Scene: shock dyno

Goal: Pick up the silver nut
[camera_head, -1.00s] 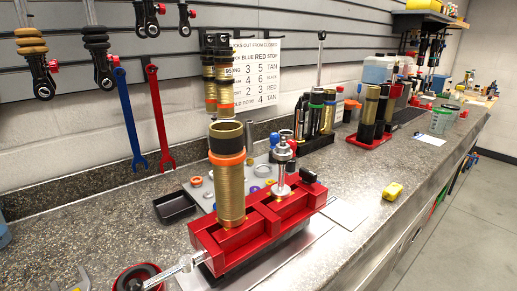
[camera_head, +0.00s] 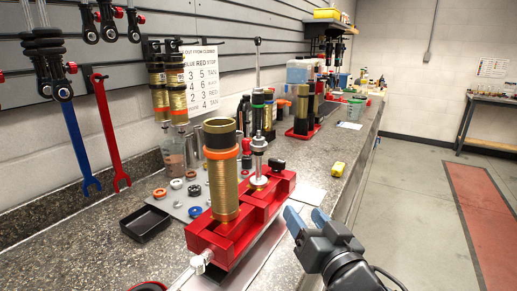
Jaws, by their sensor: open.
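My gripper (camera_head: 306,222) has blue fingertips and shows at the lower right, open and empty, to the right of the red vise (camera_head: 222,237) and apart from it. The vise holds an upright gold shock body (camera_head: 223,190) with an orange ring and a dark upper collar.
A black tray (camera_head: 146,224) and several small rings lie left of the vise. A yellow object (camera_head: 338,169) sits near the bench's right edge. Blue (camera_head: 75,140) and red (camera_head: 108,130) wrenches hang on the wall. Open floor (camera_head: 420,220) lies to the right.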

